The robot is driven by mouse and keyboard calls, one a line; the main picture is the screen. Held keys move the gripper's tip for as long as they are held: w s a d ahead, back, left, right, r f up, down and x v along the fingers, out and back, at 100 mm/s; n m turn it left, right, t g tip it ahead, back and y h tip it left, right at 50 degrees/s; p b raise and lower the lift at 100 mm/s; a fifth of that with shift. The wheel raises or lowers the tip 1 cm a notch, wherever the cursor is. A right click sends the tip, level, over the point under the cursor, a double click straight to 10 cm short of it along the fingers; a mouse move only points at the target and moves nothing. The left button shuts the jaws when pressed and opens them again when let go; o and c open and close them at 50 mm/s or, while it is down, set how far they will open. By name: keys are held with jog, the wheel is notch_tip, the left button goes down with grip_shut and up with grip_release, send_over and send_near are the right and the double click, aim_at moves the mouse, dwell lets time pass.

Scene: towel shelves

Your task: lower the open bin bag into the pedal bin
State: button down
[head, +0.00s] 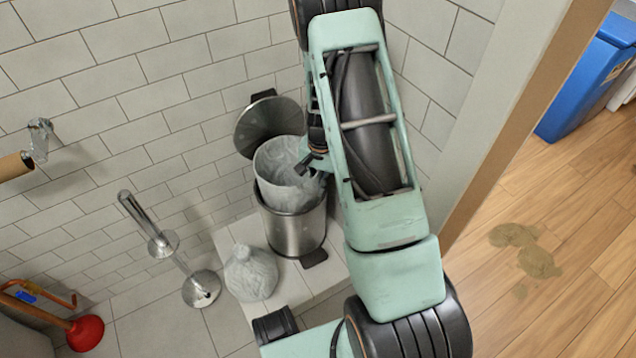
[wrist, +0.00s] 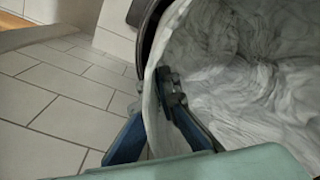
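The steel pedal bin (head: 292,232) stands on a low pale ledge, its dark lid (head: 262,122) tipped open at the back. The open grey-white bin bag (head: 272,163) stands upright at the bin's mouth. Its lower part appears to be inside the bin and its upper part rises above the rim. My gripper (head: 308,166) is at the right side of the bag's mouth. In the wrist view the bag (wrist: 240,75) fills the right side, and my gripper (wrist: 155,105) has a finger on each side of its edge, pinching it. The bag's bottom is hidden.
A tied grey bag (head: 250,273) sits on the ledge (head: 325,285) beside the bin. A chrome stand (head: 165,243) and a red plunger (head: 85,332) are to the left. A doorway edge (head: 520,130) is on the right, with a blue bin (head: 590,80) beyond.

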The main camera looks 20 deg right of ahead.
jog(key=shift+s+d+f, duration=0.1)
jog(key=shift+f, duration=2.35)
jog(key=shift+s+d+f, duration=0.1)
jog(key=shift+f, duration=2.35)
jog(key=shift+w, duration=0.1)
jog(key=c, duration=2.1)
grip_release()
jog(key=shift+f, duration=0.25)
jog(key=shift+r, duration=0.15)
jog(key=shift+w+a+r, duration=0.1)
jog(key=shift+w+r, duration=0.15)
jog(key=shift+r, duration=0.4)
jog(key=r, duration=1)
jog(key=shift+s+r, duration=0.35)
jog(key=shift+s, duration=0.05)
jog(key=shift+d, duration=0.2)
